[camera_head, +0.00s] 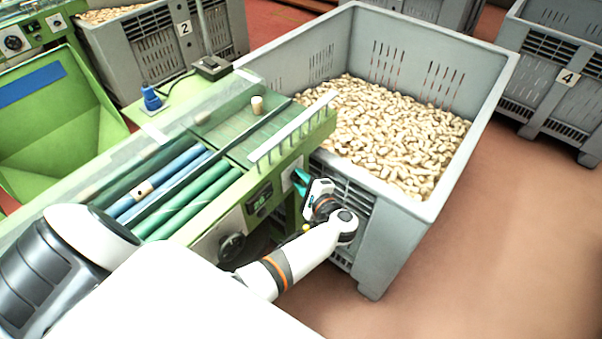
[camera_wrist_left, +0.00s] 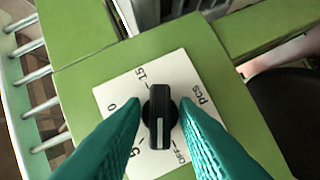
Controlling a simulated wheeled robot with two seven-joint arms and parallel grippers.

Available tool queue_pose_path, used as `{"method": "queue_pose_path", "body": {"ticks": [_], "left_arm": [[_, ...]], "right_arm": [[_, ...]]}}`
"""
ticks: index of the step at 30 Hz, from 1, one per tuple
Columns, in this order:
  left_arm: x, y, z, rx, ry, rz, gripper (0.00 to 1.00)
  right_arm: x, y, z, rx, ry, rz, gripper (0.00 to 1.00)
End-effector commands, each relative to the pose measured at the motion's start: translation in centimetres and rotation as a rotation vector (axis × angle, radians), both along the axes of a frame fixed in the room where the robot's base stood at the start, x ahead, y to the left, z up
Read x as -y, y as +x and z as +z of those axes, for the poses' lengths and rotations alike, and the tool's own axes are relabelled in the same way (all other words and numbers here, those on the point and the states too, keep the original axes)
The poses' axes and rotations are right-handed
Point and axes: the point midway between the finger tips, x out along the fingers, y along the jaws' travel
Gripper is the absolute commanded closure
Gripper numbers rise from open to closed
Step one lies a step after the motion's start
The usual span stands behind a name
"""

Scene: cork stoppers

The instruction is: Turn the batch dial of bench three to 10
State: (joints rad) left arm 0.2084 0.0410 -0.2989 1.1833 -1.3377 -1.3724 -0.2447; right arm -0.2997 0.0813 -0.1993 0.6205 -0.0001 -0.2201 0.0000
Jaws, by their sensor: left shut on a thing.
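The batch dial (camera_wrist_left: 160,117) is a black knob on a white plate (camera_wrist_left: 120,90) fixed to a green panel. Around it I read 15, a partly hidden number ending in 0, 5, OFF and pcs. The knob's white line points down in the left wrist view, between 5 and OFF. My left gripper (camera_wrist_left: 160,103) is shut on the knob, one teal finger on each side. In the head view my left gripper (camera_head: 301,179) is at the green bench's (camera_head: 210,208) right end, where it mostly hides the dial. My right gripper is not in view.
A grey crate (camera_head: 440,208) full of corks stands close beside my left gripper. A black knob (camera_head: 232,246) and a dark control unit (camera_head: 260,196) sit on the bench's front. One cork (camera_head: 257,104) stands on the bench. Red-brown floor is free at the right.

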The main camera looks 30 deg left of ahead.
Motion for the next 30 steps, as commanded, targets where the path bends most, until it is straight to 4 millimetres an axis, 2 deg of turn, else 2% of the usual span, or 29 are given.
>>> {"method": "queue_pose_path", "body": {"ticks": [1,3,15,24,30], "left_arm": [[0.0,0.0,0.6,-0.047,0.001,0.0,0.96],[0.0,0.1,0.6,-0.112,0.006,0.0,0.96],[0.1,0.2,0.6,-0.491,0.037,0.0,0.96],[0.1,0.4,0.5,-0.775,0.06,0.001,0.96],[0.1,0.5,0.4,-0.965,0.074,0.001,0.96]], "right_arm": [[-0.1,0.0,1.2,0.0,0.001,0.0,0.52],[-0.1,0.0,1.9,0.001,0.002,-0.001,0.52],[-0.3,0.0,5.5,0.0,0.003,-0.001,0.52],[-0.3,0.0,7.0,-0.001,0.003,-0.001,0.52],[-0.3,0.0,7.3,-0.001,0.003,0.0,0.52]]}}
